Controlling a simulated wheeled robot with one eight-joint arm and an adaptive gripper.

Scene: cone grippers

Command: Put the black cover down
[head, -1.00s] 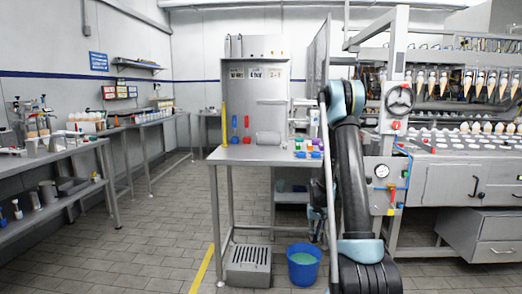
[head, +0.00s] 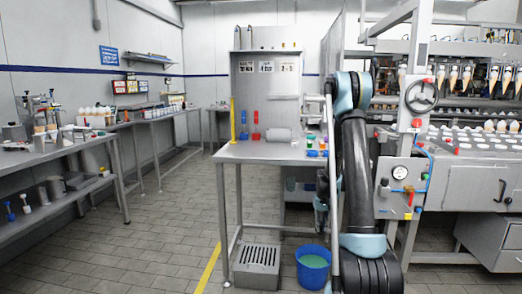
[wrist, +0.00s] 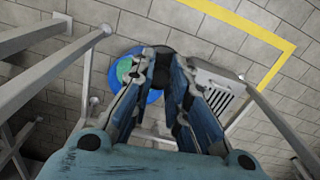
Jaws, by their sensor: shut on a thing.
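My gripper (wrist: 164,64) shows in the wrist view, its two blue-grey fingers pointing up the picture toward the floor. A dark round thing, which looks like the black cover (wrist: 157,72), shows between the fingertips, and the fingers are shut on it. The fingers hide part of it. In the head view my gripper hangs low beside my arm, mostly hidden, and the black cover cannot be made out there.
A steel table (head: 262,152) stands ahead with coloured bottles and a grey cylinder on it. Below are a blue bucket (head: 313,266) with green liquid and a grated floor box (head: 256,266). A cone machine (head: 465,185) stands right. The floor at left is open.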

